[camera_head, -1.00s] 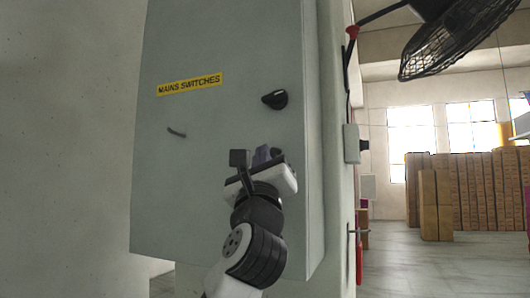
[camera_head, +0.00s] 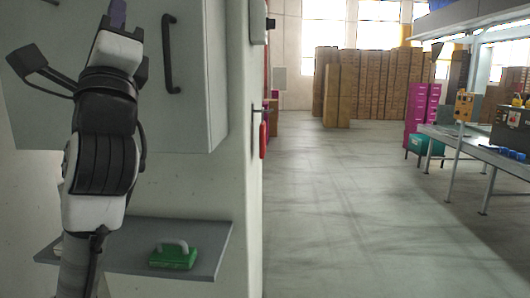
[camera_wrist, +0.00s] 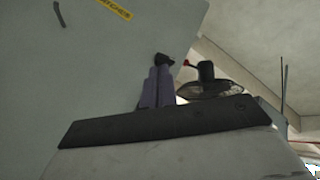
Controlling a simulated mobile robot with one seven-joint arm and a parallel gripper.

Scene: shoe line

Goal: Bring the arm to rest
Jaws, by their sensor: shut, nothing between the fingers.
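My arm stands raised at the left of the head view, with my gripper (camera_head: 117,12) pointing up at the top edge, partly cut off. In the wrist view the two purple-grey fingers (camera_wrist: 156,86) lie together, shut, with nothing seen between them. The grey cabinet (camera_head: 198,85) is behind and beside the arm, with a black handle (camera_head: 168,55) right of the gripper. In the wrist view the cabinet face (camera_wrist: 100,75) fills the left, and its black knob (camera_wrist: 164,59) shows just beyond the fingertips. I cannot tell the gap to the cabinet.
Below the cabinet, a grey shelf (camera_head: 215,250) holds a green block with a pale handle (camera_head: 173,255). Open floor (camera_head: 340,210) lies to the right. Stacked cartons (camera_head: 370,85) stand at the back, and a workbench (camera_head: 470,150) at the right. A fan (camera_wrist: 208,82) shows in the wrist view.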

